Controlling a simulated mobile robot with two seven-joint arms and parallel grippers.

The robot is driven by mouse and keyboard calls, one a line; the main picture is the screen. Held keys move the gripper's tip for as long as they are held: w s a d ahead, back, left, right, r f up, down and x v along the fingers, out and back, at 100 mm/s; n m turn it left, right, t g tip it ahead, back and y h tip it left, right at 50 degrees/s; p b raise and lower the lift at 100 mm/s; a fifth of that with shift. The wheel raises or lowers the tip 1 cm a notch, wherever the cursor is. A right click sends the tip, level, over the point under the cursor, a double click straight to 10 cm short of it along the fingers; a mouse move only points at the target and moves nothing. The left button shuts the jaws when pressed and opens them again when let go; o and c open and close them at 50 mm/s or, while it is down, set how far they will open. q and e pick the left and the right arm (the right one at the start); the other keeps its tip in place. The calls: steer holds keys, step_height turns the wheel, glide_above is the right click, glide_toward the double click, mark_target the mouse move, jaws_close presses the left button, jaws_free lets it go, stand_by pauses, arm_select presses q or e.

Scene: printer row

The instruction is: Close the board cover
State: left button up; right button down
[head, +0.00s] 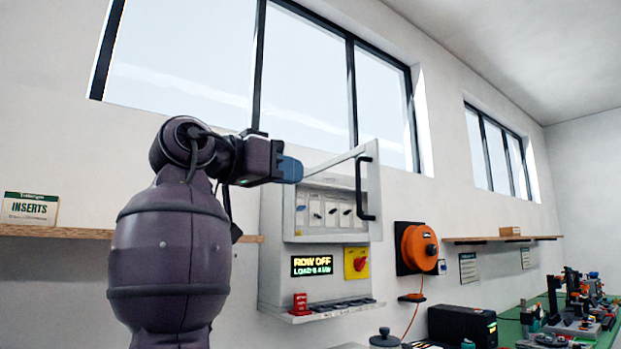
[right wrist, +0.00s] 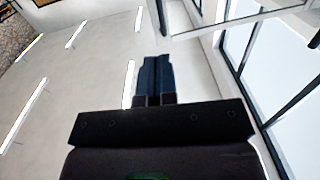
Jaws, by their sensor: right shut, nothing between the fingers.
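The board is a grey wall cabinet (head: 272,226) with a row of breakers (head: 331,213) inside. Its cover (head: 374,176) is a pale frame with a clear pane and a black handle (head: 364,188) on its right side. The cover stands partly open, its handle side swung out from the wall. My right gripper (head: 291,170) is shut and empty, at the cover's upper left in the head view. I cannot tell whether it touches the cover. Its blue fingers (right wrist: 156,78) are together in the right wrist view, with a pale frame bar (right wrist: 235,22) beyond, upper right. My left gripper is not in view.
Below the breakers are a lit display (head: 311,265), a red rotary switch on yellow (head: 356,263) and a ledge (head: 330,311). An orange reel (head: 418,247) hangs to the right. Wall shelves (head: 60,232) flank the cabinet. A cluttered green bench (head: 510,330) is at lower right.

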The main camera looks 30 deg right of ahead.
mark_target(357, 184)
steer(key=w+d+b, duration=0.1)
steer(key=d, duration=1.2)
steer(key=shift+w+f, duration=0.15)
steer(key=shift+w, duration=0.1)
